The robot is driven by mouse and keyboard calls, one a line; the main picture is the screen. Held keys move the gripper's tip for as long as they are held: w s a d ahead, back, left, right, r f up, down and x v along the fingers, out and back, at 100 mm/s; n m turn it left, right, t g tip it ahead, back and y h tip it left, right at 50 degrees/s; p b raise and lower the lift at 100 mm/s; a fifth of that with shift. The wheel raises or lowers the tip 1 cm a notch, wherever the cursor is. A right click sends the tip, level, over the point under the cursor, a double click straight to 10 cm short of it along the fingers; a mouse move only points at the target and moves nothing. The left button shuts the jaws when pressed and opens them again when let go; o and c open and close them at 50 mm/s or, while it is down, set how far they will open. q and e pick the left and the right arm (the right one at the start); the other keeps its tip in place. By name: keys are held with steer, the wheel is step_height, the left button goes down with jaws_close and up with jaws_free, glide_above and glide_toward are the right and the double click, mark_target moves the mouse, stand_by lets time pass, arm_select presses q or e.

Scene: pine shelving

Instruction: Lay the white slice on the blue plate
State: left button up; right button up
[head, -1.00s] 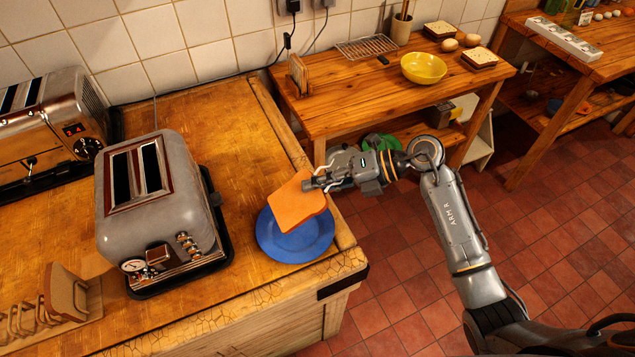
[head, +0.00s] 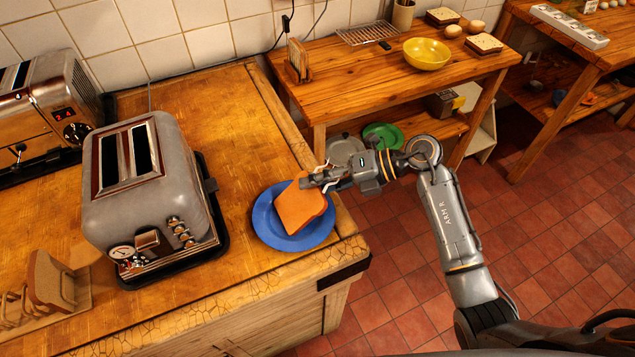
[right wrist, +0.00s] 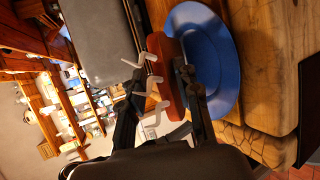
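The slice in my right gripper (head: 310,182) looks orange-brown, not white. This slice (head: 300,208) is over the blue plate (head: 262,222) in the head view, a little tilted, its far edge at the fingers. The right wrist view shows the slice (right wrist: 168,78) between the fingers, close to the blue plate (right wrist: 222,62). Whether its underside touches the plate I cannot tell. The plate lies at the counter's right front corner. My left gripper is not in view.
A grey toaster (head: 165,205) stands left of the plate. A bread rack (head: 45,290) is at the lower left. Behind, a wooden table (head: 350,100) carries a yellow bowl (head: 427,55), eggs and pale-topped slices (head: 484,43). A green plate (head: 383,135) lies on its lower shelf.

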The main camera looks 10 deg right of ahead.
steer(key=shift+d, duration=0.1)
steer(key=v, duration=1.2)
stand_by(0.5)
